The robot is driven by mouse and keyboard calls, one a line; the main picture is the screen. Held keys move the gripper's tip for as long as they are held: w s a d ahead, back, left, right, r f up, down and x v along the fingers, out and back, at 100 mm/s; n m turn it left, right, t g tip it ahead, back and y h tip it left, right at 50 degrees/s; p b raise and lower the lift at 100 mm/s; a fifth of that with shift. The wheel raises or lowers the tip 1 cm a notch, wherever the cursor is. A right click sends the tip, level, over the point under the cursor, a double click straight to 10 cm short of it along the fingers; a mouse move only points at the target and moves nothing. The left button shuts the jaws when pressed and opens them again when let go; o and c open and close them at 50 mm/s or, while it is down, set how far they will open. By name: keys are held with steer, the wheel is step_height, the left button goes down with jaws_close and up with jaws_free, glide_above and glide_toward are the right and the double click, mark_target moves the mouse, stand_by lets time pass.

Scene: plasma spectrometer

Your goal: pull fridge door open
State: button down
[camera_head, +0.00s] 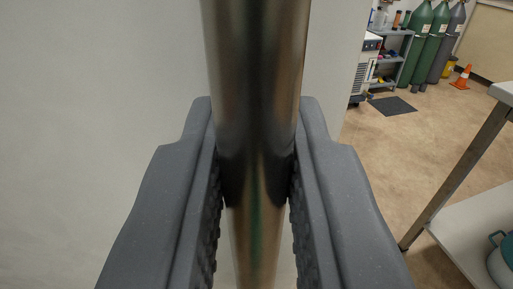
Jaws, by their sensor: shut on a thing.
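The fridge door (100,80) is a plain off-white panel that fills the left and middle of the view behind my gripper. Its right edge shows beside the open room. The fridge handle (255,60) is a shiny upright metal bar that runs from the top of the view down through the middle. My gripper (256,165) is shut on the handle, with one dark grey finger on each side against the bar. The ends of the handle are out of view.
A table (475,150) with a lower shelf stands at the right. Behind are a grey shelf cart (398,55), green gas cylinders (420,45), a dark floor mat (392,106) and an orange cone (462,77). Tan floor (385,160) lies clear between the door and table.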

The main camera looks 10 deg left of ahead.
steer(key=shift+d, duration=0.15)
steer(key=c, duration=1.5)
jaws_free()
steer(key=shift+o, duration=0.2)
steer(key=shift+s, duration=0.1)
steer(key=s+d+b, duration=0.2)
steer(key=s+b, duration=0.6)
steer(key=s, duration=0.5)
steer(key=shift+s+d, duration=0.15)
steer(key=shift+s, duration=0.1)
